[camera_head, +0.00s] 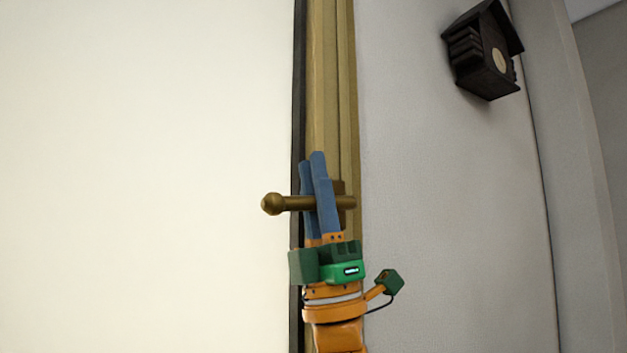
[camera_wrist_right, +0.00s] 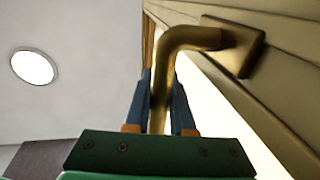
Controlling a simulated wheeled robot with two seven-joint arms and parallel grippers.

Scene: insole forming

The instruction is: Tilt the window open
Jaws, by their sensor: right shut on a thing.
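The window has a bright pale pane (camera_head: 150,170) at the left and a tan wooden frame (camera_head: 330,80) beside it. A brass handle (camera_head: 275,204) sticks out horizontally to the left from its mount on the frame. My right gripper (camera_head: 310,158) comes up from below and is shut on the handle, its blue fingers on either side of the bar. In the right wrist view the handle (camera_wrist_right: 188,40) bends from a square base plate (camera_wrist_right: 235,45) and runs down between the fingers. My left gripper is not in view.
A dark wooden birdhouse-shaped box (camera_head: 485,52) hangs on the grey wall (camera_head: 440,200) at the upper right. A round ceiling light (camera_wrist_right: 33,67) shows in the right wrist view. The space in front of the pane is clear.

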